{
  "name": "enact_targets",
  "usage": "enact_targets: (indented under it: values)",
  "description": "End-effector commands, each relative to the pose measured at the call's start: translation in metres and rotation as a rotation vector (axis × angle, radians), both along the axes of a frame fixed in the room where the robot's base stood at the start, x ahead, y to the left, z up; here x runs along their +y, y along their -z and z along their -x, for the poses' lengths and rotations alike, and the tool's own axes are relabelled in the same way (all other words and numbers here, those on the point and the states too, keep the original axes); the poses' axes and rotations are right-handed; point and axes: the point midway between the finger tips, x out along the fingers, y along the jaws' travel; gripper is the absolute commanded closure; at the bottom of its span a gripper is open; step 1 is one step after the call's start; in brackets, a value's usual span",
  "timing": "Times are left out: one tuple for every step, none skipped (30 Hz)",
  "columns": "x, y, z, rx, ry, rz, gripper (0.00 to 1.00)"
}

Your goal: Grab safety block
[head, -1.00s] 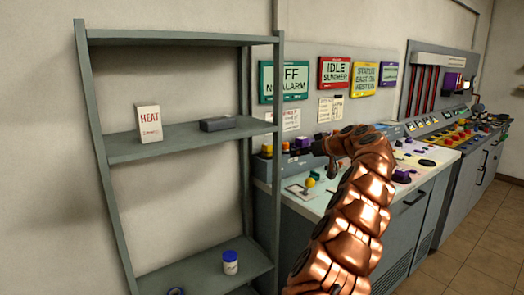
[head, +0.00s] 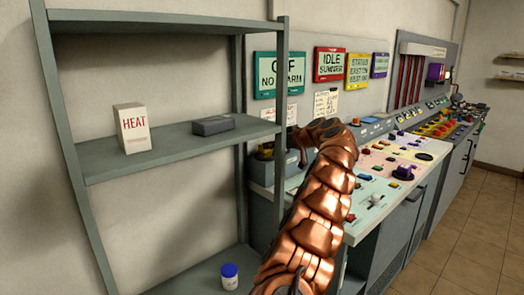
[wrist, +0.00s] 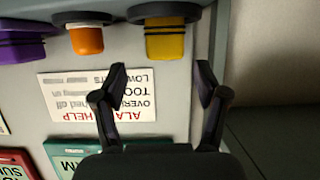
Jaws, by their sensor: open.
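A dark grey block (head: 212,125) lies on the middle shelf of the rack, to the right of a white box. It is the only block-like thing I see there; no label on it can be read. My gripper (wrist: 160,84) is open and empty in the wrist view, in front of a grey panel. In the head view my copper arm reaches right of the rack, and its dark end is hard to make out. The block is left of the arm's end, apart from it, and is not in the wrist view.
A white box marked HEAT (head: 133,128) stands on the same shelf (head: 100,165). A blue-lidded jar (head: 229,277) is on the lower shelf. The rack's front post (head: 281,100) stands between block and arm. The control console (head: 385,170) is right. Yellow (wrist: 165,38) and orange knobs (wrist: 87,39) are near my fingers.

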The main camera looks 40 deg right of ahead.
Motion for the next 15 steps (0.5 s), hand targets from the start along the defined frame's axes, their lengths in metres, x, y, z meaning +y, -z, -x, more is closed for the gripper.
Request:
enact_targets:
  values:
    - [-0.001, 0.001, -0.002, 0.001, 0.001, -0.001, 0.27]
    - [-0.001, 0.002, -0.003, 0.001, 0.002, 0.0, 0.27]
    - [-0.001, 0.003, -0.004, 0.0, 0.003, -0.001, 0.27]
    - [-0.001, 0.004, -0.005, 0.0, 0.002, -0.001, 0.27]
    - [0.0, 0.005, -0.007, 0.0, 0.002, -0.002, 0.27]
    - [0.001, 0.007, -0.01, 0.001, 0.0, -0.003, 0.27]
    - [0.003, 0.009, -0.012, 0.002, -0.001, -0.004, 0.27]
    - [0.004, 0.011, -0.015, 0.002, -0.002, -0.003, 0.27]
    - [0.006, 0.013, -0.02, 0.003, -0.003, -0.003, 0.27]
    - [0.007, 0.016, -0.024, 0.003, -0.003, -0.003, 0.27]
    - [0.007, 0.018, -0.028, 0.003, -0.001, -0.003, 0.27]
    - [0.007, 0.021, -0.032, 0.002, 0.001, 0.0, 0.27]
    - [0.006, 0.022, -0.034, 0.002, 0.001, 0.0, 0.27]
    - [0.006, 0.022, -0.037, 0.002, 0.002, 0.001, 0.27]
    - [0.006, 0.024, -0.04, 0.002, 0.002, 0.001, 0.27]
